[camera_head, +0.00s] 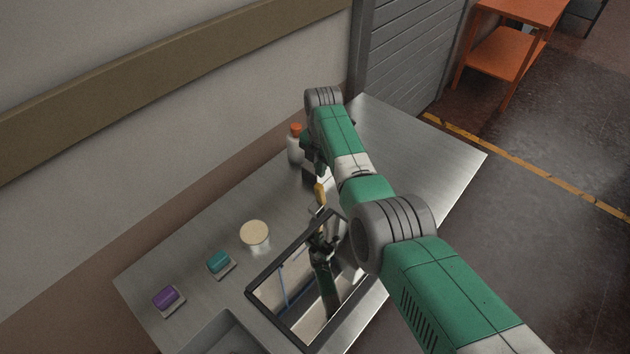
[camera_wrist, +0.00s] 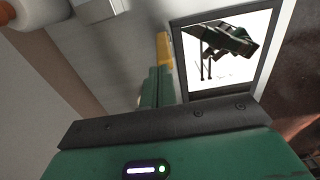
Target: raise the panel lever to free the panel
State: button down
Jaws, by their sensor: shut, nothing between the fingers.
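The panel (camera_head: 297,270) is a shiny, mirror-like pane in a dark frame, set at the table's front edge; it also shows in the wrist view (camera_wrist: 262,75). A yellow piece that looks like the lever's handle (camera_head: 320,193) stands by the panel's far corner; in the wrist view it (camera_wrist: 163,48) is just left of the frame. My gripper (camera_head: 315,182) is at the yellow piece, its fingers (camera_wrist: 157,88) shut and empty, pointing toward it. I cannot tell whether they touch it. My wrist and arm hide part of this area.
A cream round thing (camera_head: 255,233), a teal block (camera_head: 219,261) and a purple block (camera_head: 167,297) lie to the left. The metal table (camera_head: 430,150) is bare at the right.

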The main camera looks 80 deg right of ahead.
jog(key=r, duration=0.1)
jog(key=d+r, duration=0.1)
jog(key=r, duration=0.1)
jog(key=s+r+p, duration=0.1)
jog(key=shift+d+r, duration=0.15)
jog(key=shift+r, duration=0.05)
dwell(0.3)
